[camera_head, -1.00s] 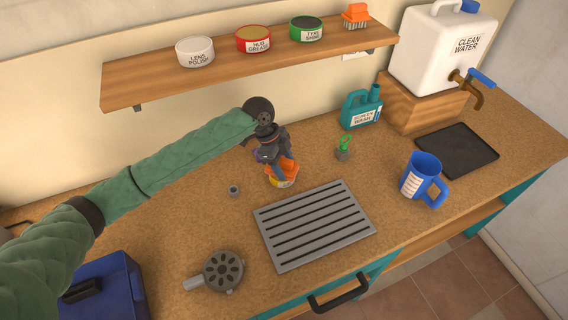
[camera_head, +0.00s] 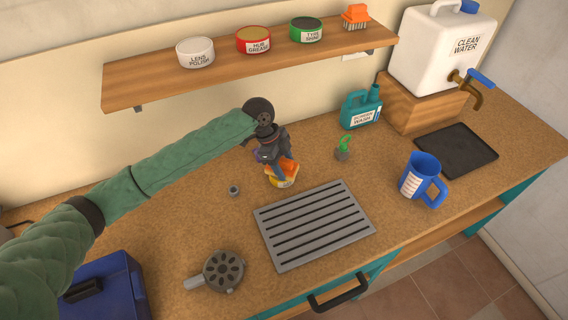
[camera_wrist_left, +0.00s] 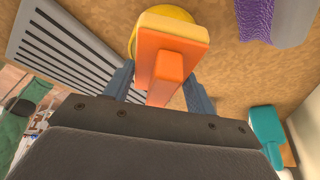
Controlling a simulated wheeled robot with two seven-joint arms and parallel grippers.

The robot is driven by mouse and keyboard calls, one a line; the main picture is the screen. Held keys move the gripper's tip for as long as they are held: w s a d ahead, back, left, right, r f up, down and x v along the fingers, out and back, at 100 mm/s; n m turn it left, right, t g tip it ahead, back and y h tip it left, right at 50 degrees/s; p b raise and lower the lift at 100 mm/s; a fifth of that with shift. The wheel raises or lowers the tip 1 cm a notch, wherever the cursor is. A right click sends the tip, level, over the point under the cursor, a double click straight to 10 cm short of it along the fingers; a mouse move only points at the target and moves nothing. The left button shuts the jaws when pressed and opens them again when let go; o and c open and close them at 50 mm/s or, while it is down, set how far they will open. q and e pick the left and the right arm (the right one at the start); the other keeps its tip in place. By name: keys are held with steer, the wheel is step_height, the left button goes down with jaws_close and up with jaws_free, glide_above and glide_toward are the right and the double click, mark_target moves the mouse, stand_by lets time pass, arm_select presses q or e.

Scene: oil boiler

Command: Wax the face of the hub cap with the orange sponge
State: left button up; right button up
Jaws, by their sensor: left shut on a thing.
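My left gripper (camera_head: 279,169) is shut on the orange sponge (camera_head: 288,167), near the middle of the counter. In the left wrist view the sponge (camera_wrist_left: 172,52) lies between the blue fingers. A round yellow tin (camera_head: 284,183) is directly under the sponge; the sponge appears to rest on or just over it, and I cannot tell contact for sure. The tin's yellow edge (camera_wrist_left: 163,13) shows past the sponge. The grey hub cap (camera_head: 222,271), a round disc with several dark holes and a stub at its left, lies near the counter's front left. My right gripper is not in view.
A slotted grey grate (camera_head: 314,224) lies right of the hub cap. A blue box (camera_head: 97,290) stands front left. A blue mug (camera_head: 421,178), teal jug (camera_head: 361,107) and small green-topped item (camera_head: 343,150) stand right. A shelf (camera_head: 135,85) with tins hangs behind. A purple thing (camera_wrist_left: 254,18) is beside the tin.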

mark_target(290, 162)
arm_select(q)
steer(key=shift+f, duration=0.15)
steer(key=shift+r+p, duration=2.65)
steer(key=shift+r, duration=0.95)
